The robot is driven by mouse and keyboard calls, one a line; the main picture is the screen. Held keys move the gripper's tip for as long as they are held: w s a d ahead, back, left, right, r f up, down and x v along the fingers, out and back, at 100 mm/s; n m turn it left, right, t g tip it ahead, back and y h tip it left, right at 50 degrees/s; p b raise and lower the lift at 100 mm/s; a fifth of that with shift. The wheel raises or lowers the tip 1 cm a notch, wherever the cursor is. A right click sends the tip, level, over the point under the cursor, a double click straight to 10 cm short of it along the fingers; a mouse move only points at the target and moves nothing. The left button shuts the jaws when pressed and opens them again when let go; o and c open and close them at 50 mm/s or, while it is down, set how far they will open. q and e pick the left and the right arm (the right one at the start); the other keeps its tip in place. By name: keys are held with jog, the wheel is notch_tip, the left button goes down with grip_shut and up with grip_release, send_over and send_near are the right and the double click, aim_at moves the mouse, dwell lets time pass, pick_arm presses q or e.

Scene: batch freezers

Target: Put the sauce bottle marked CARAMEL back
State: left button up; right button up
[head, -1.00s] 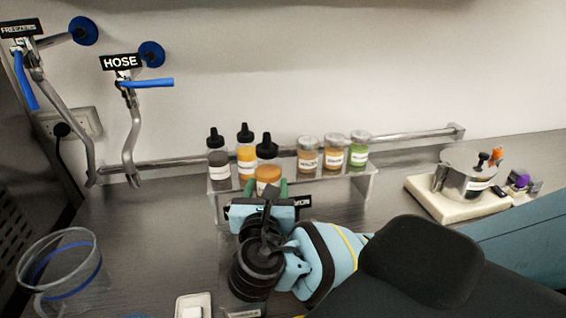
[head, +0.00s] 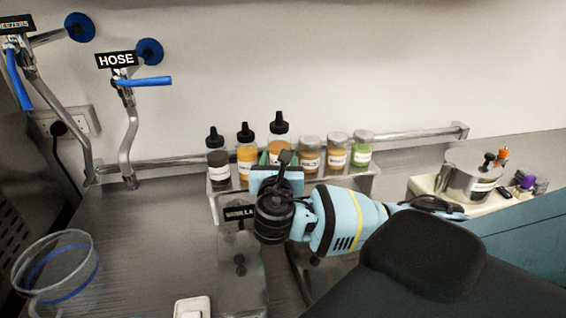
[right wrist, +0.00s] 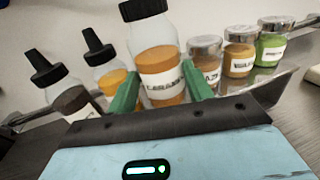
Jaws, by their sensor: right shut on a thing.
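The CARAMEL sauce bottle (head: 279,131) has a black cone cap and orange-brown sauce. In the right wrist view its label shows on the bottle (right wrist: 161,84), between my green fingers. My right gripper (right wrist: 160,95) is shut on it; in the head view the right gripper (head: 277,160) reaches the shelf from the front. The bottle is at the shelf (head: 321,189), in line with the other bottles. Whether its base touches the shelf is hidden by my gripper. My left gripper is not in view.
Two dark-capped sauce bottles (head: 246,157) stand left of it, and three lidded jars (head: 336,150) stand right. A VANILLA sign (head: 240,213) is below the shelf. A clear bucket (head: 58,265) stands front left. A metal pot (head: 467,172) is at the right.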

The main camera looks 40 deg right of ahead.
jog(key=x, duration=0.5)
jog(key=shift+d+f, duration=0.15)
jog(key=shift+d, duration=0.4)
jog(key=shift+s+f, duration=0.1)
jog(key=shift+f, duration=1.65)
jog(key=shift+f, duration=0.15)
jog(key=o, duration=0.7)
jog(key=v, duration=1.2)
jog(key=shift+a, duration=0.1)
